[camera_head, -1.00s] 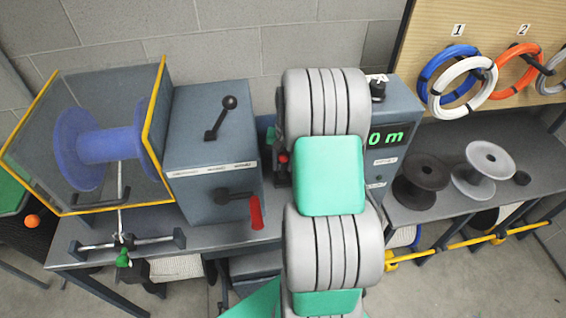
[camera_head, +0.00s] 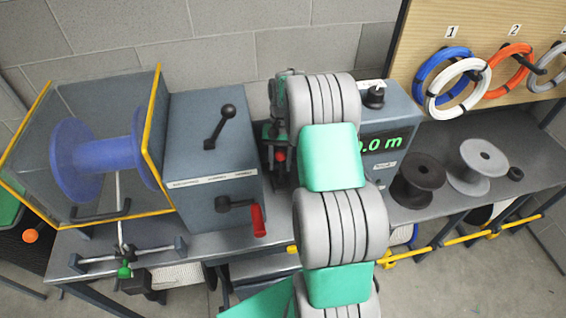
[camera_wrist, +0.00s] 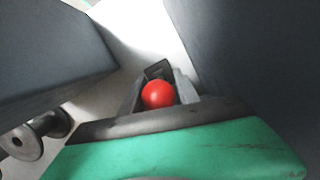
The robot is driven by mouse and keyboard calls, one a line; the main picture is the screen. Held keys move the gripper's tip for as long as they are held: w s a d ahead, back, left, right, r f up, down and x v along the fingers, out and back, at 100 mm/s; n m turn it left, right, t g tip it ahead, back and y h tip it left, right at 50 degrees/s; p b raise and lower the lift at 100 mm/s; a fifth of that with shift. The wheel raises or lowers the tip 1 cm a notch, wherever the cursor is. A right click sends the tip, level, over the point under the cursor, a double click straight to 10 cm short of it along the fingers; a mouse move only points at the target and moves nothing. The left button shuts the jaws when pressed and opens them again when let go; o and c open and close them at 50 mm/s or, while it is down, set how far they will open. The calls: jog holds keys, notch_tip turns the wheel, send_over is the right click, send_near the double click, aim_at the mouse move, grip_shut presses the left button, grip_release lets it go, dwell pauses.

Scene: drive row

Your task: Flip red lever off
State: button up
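A round red knob (camera_head: 280,155), which looks like the end of the red lever, shows left of my arm, between the grey cabinet and the display unit. In the wrist view the red knob (camera_wrist: 158,94) is right in front of my gripper (camera_wrist: 160,88), between its two dark fingers. The fingers are apart, but whether they press on the knob cannot be told. The lever's stem is mostly hidden behind the knob. In the head view my arm hides much of the area around the gripper.
A grey cabinet (camera_head: 185,140) with a black lever (camera_head: 219,127) and red-handled crank (camera_head: 257,220) stands left. A caged blue spool (camera_head: 95,150) is farther left. The display unit (camera_head: 400,120) is right of my arm. Spools (camera_head: 418,178) stand on the right bench.

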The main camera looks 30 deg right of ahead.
jog(key=o, duration=0.3)
jog(key=b+v, duration=0.1)
jog(key=v, duration=0.6)
jog(key=shift+w+d+r+b, duration=0.1)
jog(key=shift+r+b, duration=0.2)
jog(key=shift+r, duration=0.1)
